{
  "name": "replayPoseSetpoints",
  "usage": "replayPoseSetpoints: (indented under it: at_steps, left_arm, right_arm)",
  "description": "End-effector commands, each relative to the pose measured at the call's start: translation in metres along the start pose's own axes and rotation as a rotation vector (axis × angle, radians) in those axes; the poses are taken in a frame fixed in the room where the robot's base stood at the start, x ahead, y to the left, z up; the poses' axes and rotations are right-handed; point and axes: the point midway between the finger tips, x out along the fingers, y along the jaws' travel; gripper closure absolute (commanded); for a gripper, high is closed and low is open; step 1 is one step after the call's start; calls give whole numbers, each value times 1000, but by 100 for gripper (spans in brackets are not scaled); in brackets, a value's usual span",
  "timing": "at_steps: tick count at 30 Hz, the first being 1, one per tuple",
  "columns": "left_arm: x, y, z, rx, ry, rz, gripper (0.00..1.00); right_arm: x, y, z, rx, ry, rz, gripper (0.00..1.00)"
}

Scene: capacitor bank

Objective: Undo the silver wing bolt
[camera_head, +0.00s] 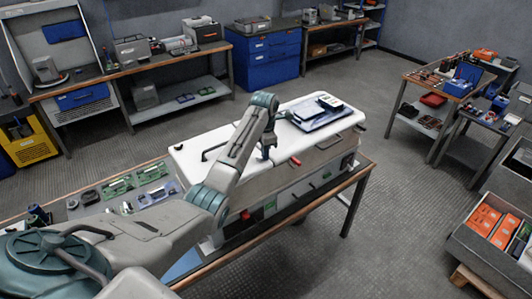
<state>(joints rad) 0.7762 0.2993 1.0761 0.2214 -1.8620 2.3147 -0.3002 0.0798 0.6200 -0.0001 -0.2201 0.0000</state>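The capacitor bank (315,138) is a long white-topped cabinet on a workbench in the middle of the head view. My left arm reaches over it from the lower left. My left gripper (266,153) points down at the white top, near its front edge and left of a small red part (295,161). It is small and dark here, so I cannot tell whether its fingers are open or shut, or whether it touches anything. I cannot make out the silver wing bolt; it may be hidden by the gripper or too small to see. My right gripper is not in view.
A black handle (213,150) stands up from the cabinet's top, left of my arm. A grey tray with dark devices (319,112) lies on its right part. Green boards (118,187) and small parts lie on the bench at left. Open floor (390,220) lies to the right.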

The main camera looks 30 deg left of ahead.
Motion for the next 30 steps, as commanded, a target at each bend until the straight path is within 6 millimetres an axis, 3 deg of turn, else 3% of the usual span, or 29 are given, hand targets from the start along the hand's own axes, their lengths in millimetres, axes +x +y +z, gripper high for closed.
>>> replayPoseSetpoints:
  at_steps: [9, 26, 30]
  left_arm:
    - [7, 0, -4, -132, 14, -10, 100]
    - [9, -1, -5, -161, 18, -15, 100]
    - [9, -1, -5, -161, 18, -13, 74]
  right_arm:
    - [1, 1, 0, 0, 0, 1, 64]
    - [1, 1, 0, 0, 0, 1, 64]
    - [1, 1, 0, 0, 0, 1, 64]
